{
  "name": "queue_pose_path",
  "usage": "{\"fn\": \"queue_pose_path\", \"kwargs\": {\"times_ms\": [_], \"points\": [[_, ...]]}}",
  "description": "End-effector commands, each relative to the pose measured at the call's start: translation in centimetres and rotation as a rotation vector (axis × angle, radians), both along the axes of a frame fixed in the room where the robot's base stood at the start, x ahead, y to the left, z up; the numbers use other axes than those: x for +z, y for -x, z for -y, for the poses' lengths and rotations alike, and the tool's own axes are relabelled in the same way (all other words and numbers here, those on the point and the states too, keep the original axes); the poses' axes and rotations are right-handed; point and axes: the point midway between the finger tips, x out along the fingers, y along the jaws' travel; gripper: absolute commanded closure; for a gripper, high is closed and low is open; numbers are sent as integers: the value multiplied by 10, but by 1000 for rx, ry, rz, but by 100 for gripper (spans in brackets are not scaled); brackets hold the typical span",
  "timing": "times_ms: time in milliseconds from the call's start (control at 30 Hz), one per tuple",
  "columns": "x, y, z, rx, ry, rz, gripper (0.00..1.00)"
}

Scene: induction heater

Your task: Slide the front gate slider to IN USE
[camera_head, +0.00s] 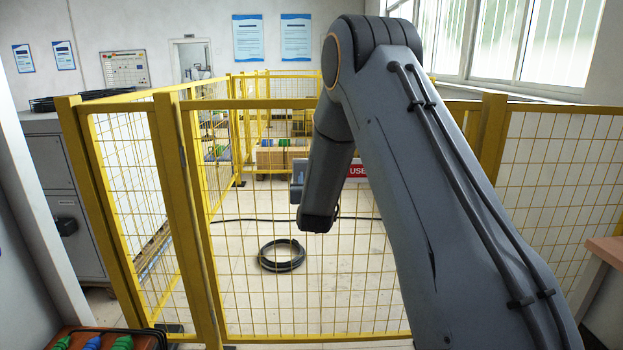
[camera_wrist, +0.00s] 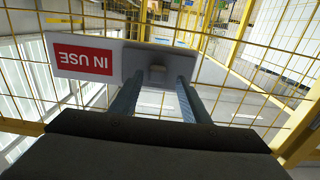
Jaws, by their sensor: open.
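The front gate (camera_head: 262,104) is a yellow frame with wire mesh. A sign with a red IN USE label (camera_wrist: 84,57) is on it, upside down in the wrist view. In the head view only part of the red label (camera_head: 357,171) shows past my arm. A grey slider plate (camera_wrist: 137,58) with a small knob (camera_wrist: 157,74) sits beside the red label, which is uncovered. In the head view the plate (camera_head: 297,190) is partly hidden. My gripper (camera_wrist: 159,82) is open, its fingers on either side of the knob; contact cannot be told.
Yellow mesh fencing (camera_head: 125,150) runs along the left. A black coiled hose (camera_head: 282,255) lies on the floor behind the gate. A grey cabinet (camera_head: 65,190) stands at left, and a wooden-topped table (camera_head: 606,250) at right.

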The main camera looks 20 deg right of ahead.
Motion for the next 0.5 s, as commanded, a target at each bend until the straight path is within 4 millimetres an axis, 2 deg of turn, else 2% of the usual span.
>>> {"fn": "queue_pose_path", "kwargs": {"times_ms": [100, 300, 500], "points": [[-1, 20, -6, 2, 0, 0, 58], [-1, 47, -12, 1, 0, -1, 58], [0, 58, -15, 1, 0, 0, 58]]}}
